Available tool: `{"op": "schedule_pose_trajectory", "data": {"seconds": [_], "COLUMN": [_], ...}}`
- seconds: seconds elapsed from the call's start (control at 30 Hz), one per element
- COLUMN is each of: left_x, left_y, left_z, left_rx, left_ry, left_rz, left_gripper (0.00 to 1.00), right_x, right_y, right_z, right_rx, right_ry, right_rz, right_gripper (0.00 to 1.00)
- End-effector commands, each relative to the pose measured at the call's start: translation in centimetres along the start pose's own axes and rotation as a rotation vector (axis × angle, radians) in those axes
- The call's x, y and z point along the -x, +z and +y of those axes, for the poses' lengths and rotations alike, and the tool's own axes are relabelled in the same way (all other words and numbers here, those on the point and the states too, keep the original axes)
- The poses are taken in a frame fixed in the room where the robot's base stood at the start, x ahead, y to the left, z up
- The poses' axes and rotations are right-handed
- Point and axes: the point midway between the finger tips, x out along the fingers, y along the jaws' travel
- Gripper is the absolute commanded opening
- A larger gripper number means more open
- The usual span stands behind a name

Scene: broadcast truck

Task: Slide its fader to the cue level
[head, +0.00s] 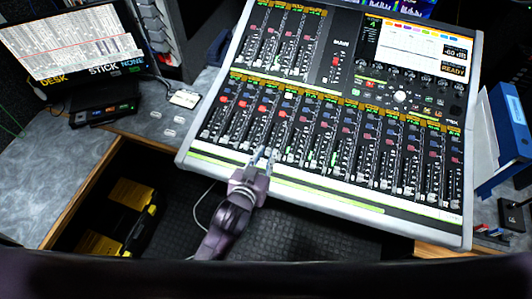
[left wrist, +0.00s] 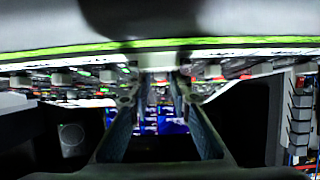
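The mixing console (head: 190,160) fills the middle of the head view, with rows of channel strips and small fader caps. Its screen (head: 415,45) shows a panel reading about -60 dB and READY. My left gripper (head: 265,154) is at the console's front edge, low over the fader row, with its two fingertips apart. In the left wrist view, the fingers (left wrist: 153,92) stand apart with a pale block (left wrist: 158,61) just beyond and between their tips, perhaps a fader cap. I cannot tell whether they touch it. My right gripper is not in view.
A monitor (head: 80,42) at the left shows a table and the words DESK and STICK NONE. Blue binders (head: 508,122) stand right of the console. A black-and-yellow case (head: 140,222) lies in the dark space below the desk (head: 45,185). Small pale pieces lie left of the console.

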Motion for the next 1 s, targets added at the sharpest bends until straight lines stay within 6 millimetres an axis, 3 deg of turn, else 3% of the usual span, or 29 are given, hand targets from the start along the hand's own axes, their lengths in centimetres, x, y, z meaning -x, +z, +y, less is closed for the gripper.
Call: {"op": "schedule_pose_trajectory", "data": {"seconds": [0.3, 0.5, 0.87, 1.0], "left_x": [-0.3, -0.3, -0.5, -2.2], "left_y": [0.0, 0.0, -0.1, -1.2], "left_z": [0.0, 0.0, 0.0, 0.0], "left_rx": [0.0, 0.0, 0.0, 0.0], "left_ry": [0.0, 0.0, 0.0, -0.001], "left_rz": [-0.001, -0.001, 0.0, 0.004], "left_gripper": [0.19, 0.0, 0.0, 0.0], "right_x": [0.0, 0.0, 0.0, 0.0], "right_y": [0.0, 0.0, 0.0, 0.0], "right_z": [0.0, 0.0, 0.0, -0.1], "right_rx": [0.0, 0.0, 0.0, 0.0], "right_ry": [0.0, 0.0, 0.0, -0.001], "right_rz": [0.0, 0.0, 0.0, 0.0], "right_gripper": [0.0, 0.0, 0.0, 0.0]}}
